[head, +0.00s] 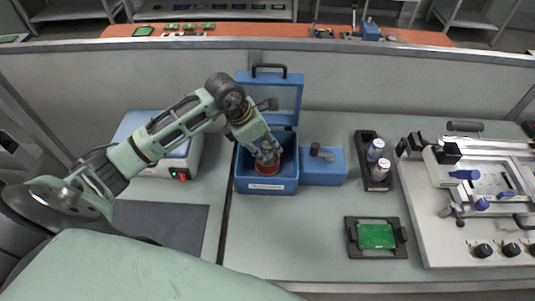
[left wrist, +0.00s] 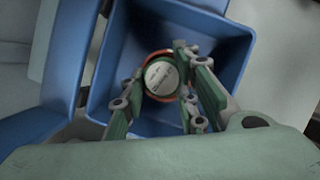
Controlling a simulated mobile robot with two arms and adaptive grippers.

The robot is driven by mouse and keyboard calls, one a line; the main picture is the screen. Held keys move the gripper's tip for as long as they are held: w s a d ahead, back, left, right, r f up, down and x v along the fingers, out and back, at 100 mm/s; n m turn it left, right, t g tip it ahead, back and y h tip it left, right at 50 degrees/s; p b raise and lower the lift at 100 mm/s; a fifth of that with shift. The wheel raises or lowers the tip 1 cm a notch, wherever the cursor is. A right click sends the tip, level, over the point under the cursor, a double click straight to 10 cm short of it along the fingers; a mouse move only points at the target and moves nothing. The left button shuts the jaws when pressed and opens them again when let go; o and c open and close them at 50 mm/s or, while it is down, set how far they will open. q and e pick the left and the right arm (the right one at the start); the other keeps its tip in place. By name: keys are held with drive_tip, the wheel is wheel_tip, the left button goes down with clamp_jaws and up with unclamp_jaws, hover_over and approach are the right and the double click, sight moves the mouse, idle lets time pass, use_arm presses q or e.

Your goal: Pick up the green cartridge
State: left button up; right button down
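A round cartridge (left wrist: 161,77) with a pale printed top and a green edge shows in the left wrist view. It sits within an orange-red ring (left wrist: 148,62) inside a blue box (left wrist: 100,88). In the head view the ring (head: 267,169) shows inside the open blue box (head: 267,187), and my gripper mostly hides the cartridge. My left gripper (head: 267,156) reaches down into the box from above. Its fingers (left wrist: 160,72) are spread, one to each side of the cartridge; whether they touch it is unclear. My right gripper is in neither view.
The box's raised lid (head: 270,95) stands behind my gripper. A smaller blue block (head: 323,168) adjoins the box on the right. Farther right are a black rack (head: 366,158) with two bottles, a green board (head: 376,236) in a black holder, and a white fixture (head: 470,215). The front middle bench is clear.

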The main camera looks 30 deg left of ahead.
use_arm(q)
drive_tip(key=shift+a, duration=0.1)
clamp_jaws()
drive_tip(key=shift+w+r, duration=0.1)
